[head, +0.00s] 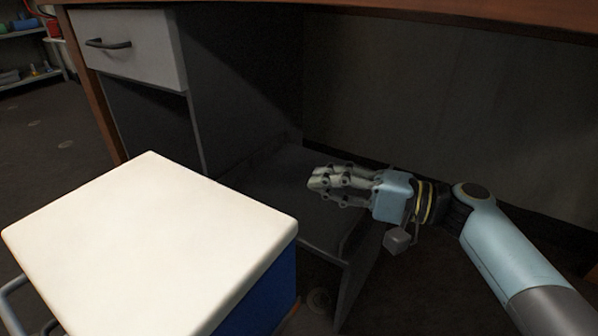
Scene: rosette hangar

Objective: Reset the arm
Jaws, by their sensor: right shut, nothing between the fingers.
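My right gripper (318,182) is in the middle of the head view, on an arm that comes in from the lower right. Its fingers are closed together and point left, with nothing between them. It hangs over the low grey shelf or open compartment (288,172) under the desk, apart from the surfaces around it as far as I can tell. My left gripper is not in view.
A blue box with a white lid (150,245) stands close at the lower left. A brown desk top (350,10) runs above. A white drawer (128,48) with a dark handle is shut. Shelves (30,55) stand far left, with open floor (50,125) before them.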

